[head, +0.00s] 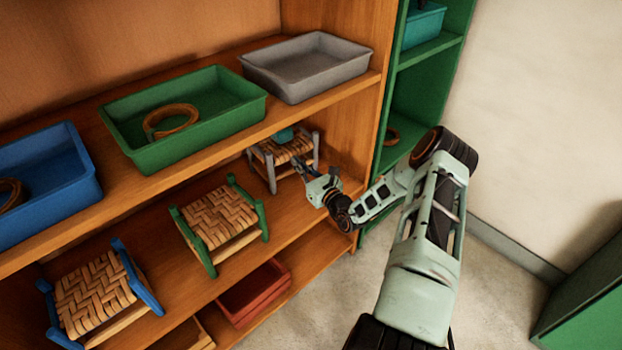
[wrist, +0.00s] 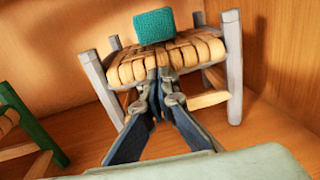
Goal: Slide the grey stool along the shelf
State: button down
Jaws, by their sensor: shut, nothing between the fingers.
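The grey stool (head: 273,172) stands upright at the right end of the middle shelf (head: 215,286), with grey legs and a woven seat. A teal block (head: 283,135) rests on its seat; the block also shows in the wrist view (wrist: 154,26). My gripper (head: 303,170) is shut and empty at the stool's front side. In the wrist view, the fingertips (wrist: 158,82) are at the front edge of the woven seat (wrist: 195,48), between the two front legs. I cannot tell whether they touch it. The fingers hide part of the stool's front.
A green stool (head: 217,222) and a blue stool (head: 98,296) stand to the left on the same shelf. The wooden side wall (head: 345,140) is close on the grey stool's right. Green (head: 183,118), grey (head: 307,67) and blue (head: 45,185) trays sit on the shelf above.

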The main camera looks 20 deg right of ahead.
jog(key=b+x, duration=0.1)
jog(key=x, duration=0.5)
jog(key=shift+s+d, duration=0.1)
jog(key=shift+d, duration=0.05)
